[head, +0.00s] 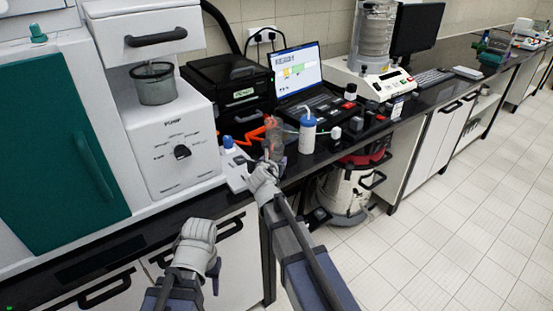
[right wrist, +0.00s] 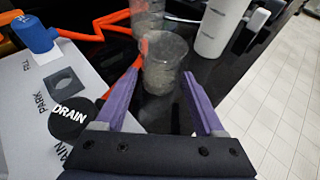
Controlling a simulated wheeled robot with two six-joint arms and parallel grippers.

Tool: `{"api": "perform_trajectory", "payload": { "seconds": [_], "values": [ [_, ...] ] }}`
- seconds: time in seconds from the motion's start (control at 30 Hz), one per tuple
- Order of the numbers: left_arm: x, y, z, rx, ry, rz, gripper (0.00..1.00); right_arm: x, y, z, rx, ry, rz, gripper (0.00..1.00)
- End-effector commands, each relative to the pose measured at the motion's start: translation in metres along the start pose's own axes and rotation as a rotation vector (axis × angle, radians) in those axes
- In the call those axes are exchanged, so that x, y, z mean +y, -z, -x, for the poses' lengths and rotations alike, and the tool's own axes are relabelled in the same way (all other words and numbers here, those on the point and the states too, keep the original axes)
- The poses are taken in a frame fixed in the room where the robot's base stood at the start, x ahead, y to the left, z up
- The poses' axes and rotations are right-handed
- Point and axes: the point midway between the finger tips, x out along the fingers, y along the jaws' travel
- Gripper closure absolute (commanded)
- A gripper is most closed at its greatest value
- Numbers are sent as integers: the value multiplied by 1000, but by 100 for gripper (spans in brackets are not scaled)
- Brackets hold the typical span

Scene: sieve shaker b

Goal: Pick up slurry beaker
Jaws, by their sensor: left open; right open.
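A clear beaker with greyish contents (right wrist: 163,65), which I take as the slurry beaker, stands on the dark bench top in the right wrist view. My right gripper (right wrist: 160,73) is open, with its purple fingers at the near left and right of this beaker. I cannot tell whether they touch it. In the head view my right gripper (head: 263,166) is at the bench's front edge, partly hiding the glassware (head: 277,148). My left gripper (head: 207,262) is open and low in front of the bench cabinets, away from the glassware.
Another clear vessel (right wrist: 148,16) stands just behind the beaker. A white bottle with a blue cap (head: 307,133) is to its right. A white panel with a DRAIN knob (right wrist: 71,118) is on the left. Orange tubing (right wrist: 108,27) runs behind. A laptop (head: 303,85) stands farther back.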

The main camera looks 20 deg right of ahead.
Motion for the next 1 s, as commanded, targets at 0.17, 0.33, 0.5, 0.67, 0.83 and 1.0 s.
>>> {"api": "perform_trajectory", "payload": {
  "seconds": [0.17,0.33,0.5,0.67,0.83,1.0],
  "values": [
    [1,1,-13,0,0,0,50,0,1,-31,0,1,-1,29],
    [1,1,-14,0,0,0,50,0,0,-37,0,0,1,29],
    [1,1,-14,0,0,0,50,0,0,-36,0,0,0,34],
    [1,1,-14,0,0,0,50,0,0,-36,0,0,0,52],
    [1,1,-14,0,0,0,50,0,0,-36,0,0,0,71],
    [1,1,-14,0,0,0,50,0,0,-36,0,0,0,90]
  ]
}}
